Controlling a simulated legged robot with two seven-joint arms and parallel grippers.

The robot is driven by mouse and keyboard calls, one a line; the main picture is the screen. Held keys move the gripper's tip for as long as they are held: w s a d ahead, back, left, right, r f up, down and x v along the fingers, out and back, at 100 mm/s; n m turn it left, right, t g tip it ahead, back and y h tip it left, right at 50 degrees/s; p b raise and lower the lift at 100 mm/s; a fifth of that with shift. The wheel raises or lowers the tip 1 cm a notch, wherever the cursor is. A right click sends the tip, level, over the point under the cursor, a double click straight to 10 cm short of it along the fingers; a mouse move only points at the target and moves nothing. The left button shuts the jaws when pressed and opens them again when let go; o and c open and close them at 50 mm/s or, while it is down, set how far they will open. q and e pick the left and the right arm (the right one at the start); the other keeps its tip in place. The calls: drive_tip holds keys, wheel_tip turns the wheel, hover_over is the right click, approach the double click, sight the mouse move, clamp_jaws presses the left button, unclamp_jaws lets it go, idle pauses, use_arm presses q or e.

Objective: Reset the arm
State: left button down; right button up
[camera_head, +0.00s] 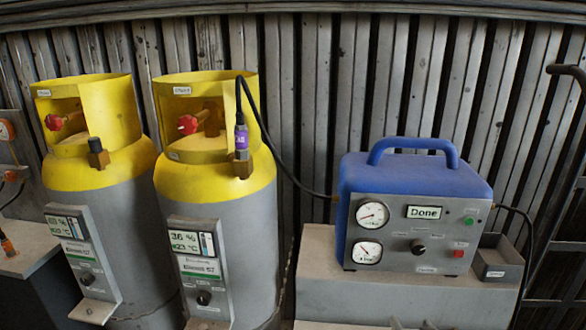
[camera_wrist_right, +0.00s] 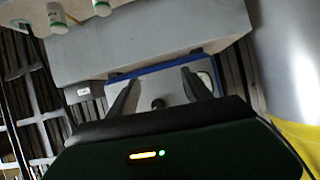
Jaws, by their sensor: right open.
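My right gripper (camera_wrist_right: 162,82) shows in the right wrist view with its two dark fingers spread apart and nothing between them. The blue machine (camera_head: 415,178) stands on that block, with two gauges and a display reading "Done". In the wrist view its front panel (camera_wrist_right: 160,88) shows beyond the fingers, apart from them as far as I can tell. My left gripper is not in view.
Two grey cylinders with yellow collars stand at left (camera_head: 115,235) and centre (camera_head: 245,225). A black hose (camera_head: 285,170) joins the centre one's purple-marked fitting to the machine. A small grey tray (camera_head: 498,262) sits right of the machine. The grey block (camera_head: 315,255) bounds the space below.

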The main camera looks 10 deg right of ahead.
drive_tip(key=s+a+f+n+g+y, duration=0.35)
drive_tip(key=s+a+f+g, duration=0.7)
drive_tip(key=s+a, duration=0.35)
wheel_tip(320, 180, up, 14)
drive_tip(key=s+d+p, duration=0.1)
drive_tip(key=p, duration=1.3)
drive_tip(key=shift+d+t+p, duration=0.25)
drive_tip(key=shift+t+p, duration=0.1)
drive_tip(key=shift+s+h, duration=0.1)
drive_tip(key=shift+h, duration=0.15)
